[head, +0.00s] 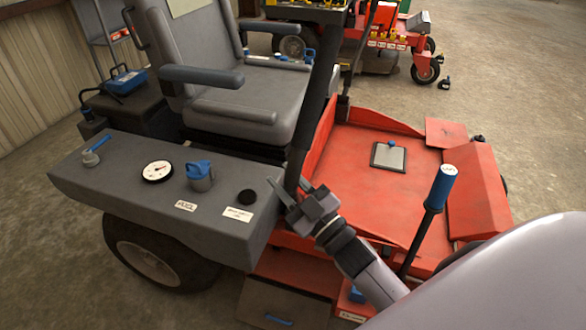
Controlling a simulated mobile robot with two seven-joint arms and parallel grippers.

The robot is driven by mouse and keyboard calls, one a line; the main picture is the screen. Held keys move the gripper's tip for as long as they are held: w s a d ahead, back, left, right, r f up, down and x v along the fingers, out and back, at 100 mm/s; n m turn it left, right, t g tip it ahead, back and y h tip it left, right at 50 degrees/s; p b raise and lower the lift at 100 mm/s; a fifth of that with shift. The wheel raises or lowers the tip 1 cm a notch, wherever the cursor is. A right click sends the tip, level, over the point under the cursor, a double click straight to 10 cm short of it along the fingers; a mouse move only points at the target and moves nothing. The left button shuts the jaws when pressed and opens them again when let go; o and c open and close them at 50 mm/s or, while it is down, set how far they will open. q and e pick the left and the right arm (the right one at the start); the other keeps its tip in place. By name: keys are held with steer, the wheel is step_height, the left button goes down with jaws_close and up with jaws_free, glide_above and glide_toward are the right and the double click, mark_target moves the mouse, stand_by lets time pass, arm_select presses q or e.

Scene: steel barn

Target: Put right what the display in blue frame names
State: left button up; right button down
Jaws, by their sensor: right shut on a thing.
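My right gripper (290,187) is shut on the lower part of a long black lever (314,110) that slants up beside the seat of a red riding mower (375,185). A second lever (440,190) with a blue grip and a small white label stands upright to the right. On the grey side console (120,187) are a small lever with a blue handle (97,145), a round dial (157,171), a blue-topped cap (200,175) and a black knob (246,197). I cannot make out a display in a blue frame. My left gripper is not in view.
The grey seat (240,85) with armrests stands behind the console. A blue case (124,80) lies on a dark box at the left. Another red mower (390,40) stands behind. Concrete floor (530,90) is open at the right.

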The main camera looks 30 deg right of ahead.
steer(key=shift+s+a+f+n+y+b, duration=0.3)
steer(key=shift+s+a+f+n+b, duration=0.4)
steer(key=shift+a+f, duration=0.15)
steer(key=shift+f, duration=0.1)
steer(key=c, duration=0.9)
jaws_free()
steer(key=shift+s, duration=0.1)
steer(key=shift+v, duration=3.55)
